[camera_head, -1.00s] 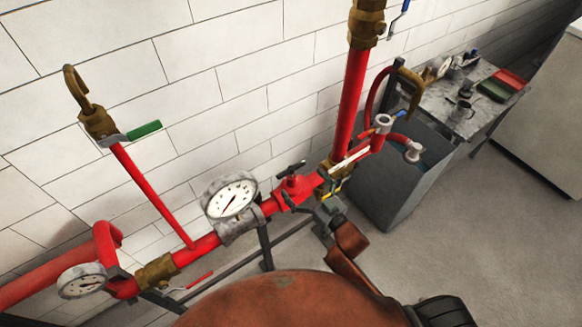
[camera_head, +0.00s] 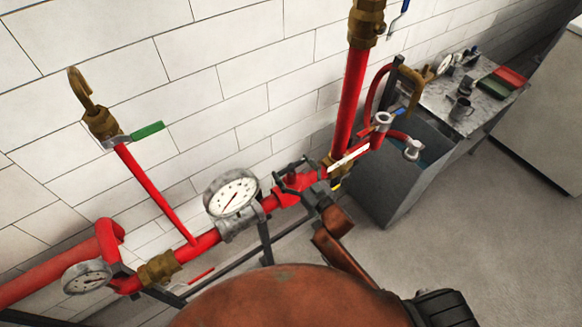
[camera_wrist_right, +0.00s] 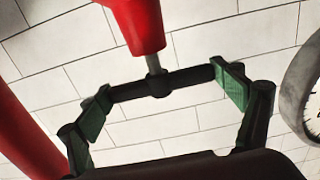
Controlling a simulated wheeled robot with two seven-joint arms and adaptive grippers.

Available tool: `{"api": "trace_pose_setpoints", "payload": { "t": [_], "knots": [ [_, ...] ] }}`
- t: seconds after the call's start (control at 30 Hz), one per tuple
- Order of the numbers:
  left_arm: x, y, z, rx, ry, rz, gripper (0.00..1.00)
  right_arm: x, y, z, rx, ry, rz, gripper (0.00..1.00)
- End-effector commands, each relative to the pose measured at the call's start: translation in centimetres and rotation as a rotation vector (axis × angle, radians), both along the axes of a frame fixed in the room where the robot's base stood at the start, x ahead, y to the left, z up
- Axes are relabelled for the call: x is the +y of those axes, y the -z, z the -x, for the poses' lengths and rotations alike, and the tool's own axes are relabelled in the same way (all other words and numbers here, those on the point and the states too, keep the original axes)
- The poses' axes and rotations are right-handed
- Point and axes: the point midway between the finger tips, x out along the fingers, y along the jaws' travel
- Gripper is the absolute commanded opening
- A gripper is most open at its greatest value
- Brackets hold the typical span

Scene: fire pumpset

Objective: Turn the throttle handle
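The throttle handle is a black crossbar (camera_wrist_right: 190,77) on a short metal stem below a red valve body (camera_wrist_right: 137,22) in the right wrist view. My right gripper (camera_wrist_right: 164,88) is open, with one green-padded finger near each end of the bar. Whether the pads touch the bar, I cannot tell. In the head view my right gripper (camera_head: 299,175) is at the red valve on the pipe and hides most of the handle. My left gripper is not in view.
A large gauge (camera_head: 231,193) sits just left of the valve. A brass fitting (camera_head: 158,269) and a smaller gauge (camera_head: 87,277) are lower left. A red upright pipe (camera_head: 349,98) and a grey bin (camera_head: 405,175) stand to the right. A metal table (camera_head: 450,95) is farther back.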

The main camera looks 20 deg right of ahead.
Motion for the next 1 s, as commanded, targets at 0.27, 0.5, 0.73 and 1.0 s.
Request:
{"api": "trace_pose_setpoints", "payload": {
  "t": [0.27,0.5,0.73,1.0],
  "knots": [
    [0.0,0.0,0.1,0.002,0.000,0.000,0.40,0.0,0.0,0.0,0.000,-0.001,0.000,0.65],
    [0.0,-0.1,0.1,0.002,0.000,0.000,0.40,0.0,0.0,0.0,0.001,-0.013,0.001,0.62],
    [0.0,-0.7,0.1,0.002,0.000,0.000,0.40,-0.1,-0.1,0.0,0.001,-0.090,0.007,0.62],
    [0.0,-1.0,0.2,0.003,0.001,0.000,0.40,-0.2,0.0,-0.1,0.000,-0.275,0.012,0.62]
  ]
}}
